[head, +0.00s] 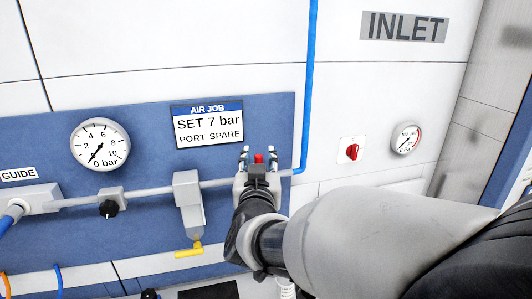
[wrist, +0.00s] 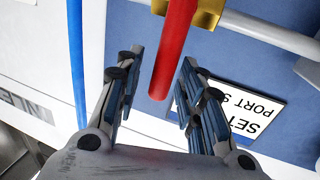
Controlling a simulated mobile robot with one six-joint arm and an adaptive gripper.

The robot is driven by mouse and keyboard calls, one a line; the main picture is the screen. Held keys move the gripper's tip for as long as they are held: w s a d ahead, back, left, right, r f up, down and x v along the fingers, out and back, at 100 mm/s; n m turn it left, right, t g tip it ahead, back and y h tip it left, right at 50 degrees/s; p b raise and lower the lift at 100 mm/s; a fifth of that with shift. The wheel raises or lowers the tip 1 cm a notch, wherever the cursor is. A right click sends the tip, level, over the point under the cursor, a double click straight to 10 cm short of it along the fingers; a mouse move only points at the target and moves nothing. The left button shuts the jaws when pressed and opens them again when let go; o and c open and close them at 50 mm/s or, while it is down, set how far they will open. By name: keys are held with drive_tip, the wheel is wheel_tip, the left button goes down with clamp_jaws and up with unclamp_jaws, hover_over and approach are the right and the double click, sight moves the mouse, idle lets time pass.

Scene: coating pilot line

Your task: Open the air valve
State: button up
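The air valve has a red lever (wrist: 172,50) on a brass body (wrist: 207,12) in the wrist view. In the head view only a small red part of the lever (head: 258,158) shows, between my fingertips; my gripper hides the valve body. My gripper (head: 258,153) is open, with a finger on either side of the lever. In the wrist view my gripper (wrist: 162,60) shows a gap between the lever and the left finger; the right finger looks close to it, and contact cannot be told. The pressure gauge (head: 100,144) on the blue panel has its needle near 0.
A sign (head: 208,124) reads "SET 7 bar, PORT SPARE". A grey pipe runs across the panel, with a black knob (head: 109,208) and a yellow-handled drop leg (head: 189,205) left of my gripper. A blue hose (head: 310,80) rises just right. A red switch (head: 352,152) and second gauge (head: 406,139) are farther right.

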clamp_jaws()
idle(0.6)
